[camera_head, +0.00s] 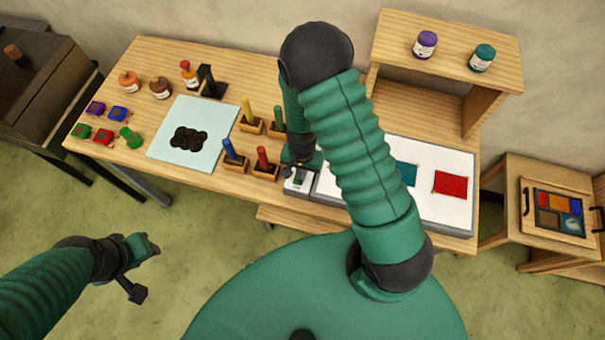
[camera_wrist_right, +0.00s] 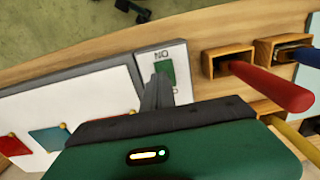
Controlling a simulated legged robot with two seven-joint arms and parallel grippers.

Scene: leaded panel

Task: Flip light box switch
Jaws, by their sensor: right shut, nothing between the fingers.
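The light box (camera_head: 461,217) is a white-topped panel with a grey rim at the right of the table; it also shows at the left of the right wrist view (camera_wrist_right: 84,113). Its switch is a green rocker (camera_wrist_right: 166,71) on a pale plate (camera_wrist_right: 145,62) marked ON at one end. My right gripper (camera_wrist_right: 157,92) is shut and empty, its dark fingertips at the rocker's edge; I cannot tell whether they touch it. In the head view the right gripper (camera_head: 300,172) hangs over the switch end and partly hides it. My left gripper (camera_head: 143,262) hangs over the floor, away from the table.
Wooden holders with coloured sticks, one red (camera_head: 262,158), stand close left of the switch. Red (camera_head: 450,185) and teal (camera_head: 407,174) glass pieces lie on the light box. A raised shelf (camera_head: 446,48) with two jars stands behind it. A pale blue sheet (camera_head: 213,116) lies farther left.

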